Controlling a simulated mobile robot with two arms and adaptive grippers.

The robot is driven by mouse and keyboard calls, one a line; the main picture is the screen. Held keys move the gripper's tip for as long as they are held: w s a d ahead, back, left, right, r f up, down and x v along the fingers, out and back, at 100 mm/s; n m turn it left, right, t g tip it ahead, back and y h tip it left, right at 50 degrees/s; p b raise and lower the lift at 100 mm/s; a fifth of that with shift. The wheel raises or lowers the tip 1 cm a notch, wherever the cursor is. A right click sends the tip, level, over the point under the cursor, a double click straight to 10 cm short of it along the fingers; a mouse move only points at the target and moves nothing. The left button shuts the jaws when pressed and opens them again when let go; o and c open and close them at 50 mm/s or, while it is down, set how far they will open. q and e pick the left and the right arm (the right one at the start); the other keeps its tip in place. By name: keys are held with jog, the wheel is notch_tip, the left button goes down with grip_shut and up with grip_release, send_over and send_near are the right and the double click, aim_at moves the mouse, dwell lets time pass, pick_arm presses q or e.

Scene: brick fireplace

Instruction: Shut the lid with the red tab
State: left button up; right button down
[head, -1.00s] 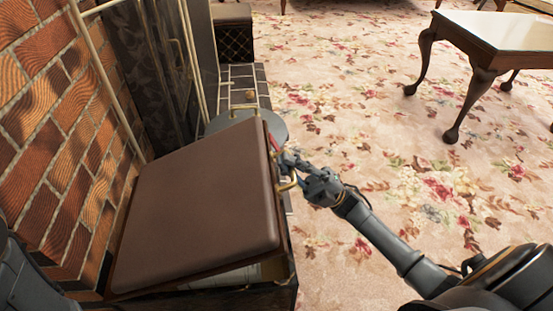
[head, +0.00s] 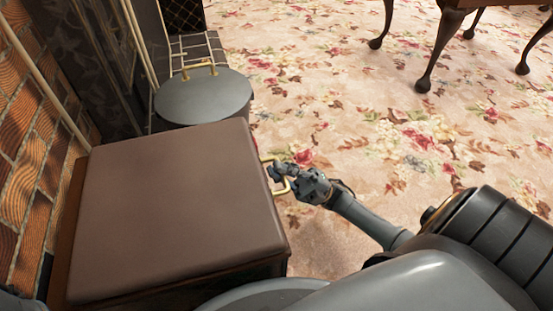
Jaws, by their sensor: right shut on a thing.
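The brown padded lid (head: 170,215) lies on top of a dark wooden box (head: 235,272) at the left and centre of the head view. It looks level, and no open gap shows along its near side. I cannot make out a red tab clearly. A brass handle (head: 264,160) stands out at the box's right side. My right gripper (head: 277,171) is at that handle, right of the lid, with its fingers shut on it. The fingers hide part of the handle. My left gripper is not in view.
A round grey lidded pot (head: 203,97) with a brass handle stands just behind the box. A brick wall (head: 35,170) is close on the left. A wooden table (head: 450,20) stands at the back right. The flowered carpet (head: 340,100) between is clear.

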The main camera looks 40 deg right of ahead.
jog(key=shift+d+f+m+t, duration=0.2)
jog(key=shift+f+m+t, duration=0.1)
jog(key=shift+f+t, duration=0.2)
jog(key=c, duration=1.9)
grip_release()
jog(key=shift+o, duration=0.9)
jog(key=shift+s+d, duration=0.1)
jog(key=shift+g, duration=0.3)
jog(key=v, duration=0.7)
jog(key=shift+d+f, duration=0.2)
jog(key=shift+s, duration=0.1)
